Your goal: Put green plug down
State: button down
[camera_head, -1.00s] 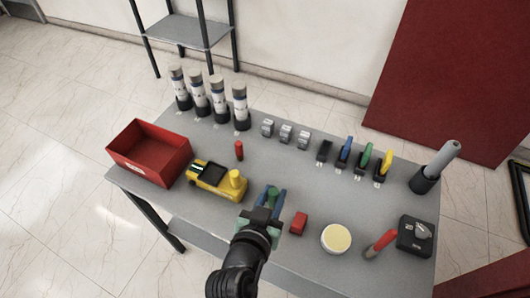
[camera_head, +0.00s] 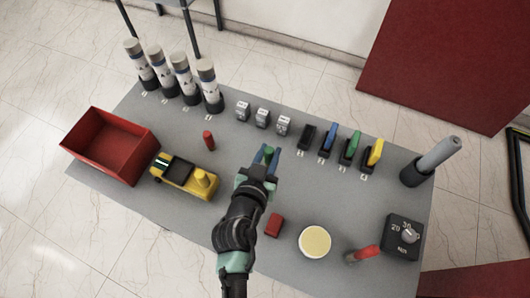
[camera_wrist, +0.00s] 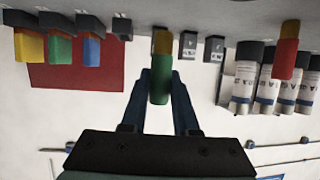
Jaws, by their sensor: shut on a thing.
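The green plug (camera_head: 268,153) is held upright between the blue fingers of my gripper (camera_head: 267,157), over the middle of the grey table (camera_head: 240,161). In the wrist view the green plug (camera_wrist: 160,85) has a brass-coloured end pointing at the tabletop, with my gripper's fingers (camera_wrist: 159,98) on both sides of it. I cannot tell whether that end touches the table. A red plug (camera_head: 208,139) stands on the table to the left; it also shows in the wrist view (camera_wrist: 287,52).
Grey connectors (camera_head: 262,118) and dark holders with coloured handles (camera_head: 350,148) line the back. Striped cylinders (camera_head: 182,79) stand back left. A yellow device (camera_head: 184,177) and red bin (camera_head: 111,146) lie left. A red block (camera_head: 274,225) and round yellow-topped tin (camera_head: 315,241) are near my arm.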

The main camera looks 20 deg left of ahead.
aim_at(269, 162)
jog(key=shift+f+b, duration=0.45)
jog(key=shift+f, duration=1.45)
jog(key=shift+f, duration=0.2)
jog(key=c, duration=0.7)
grip_release()
jog(key=shift+r, duration=0.1)
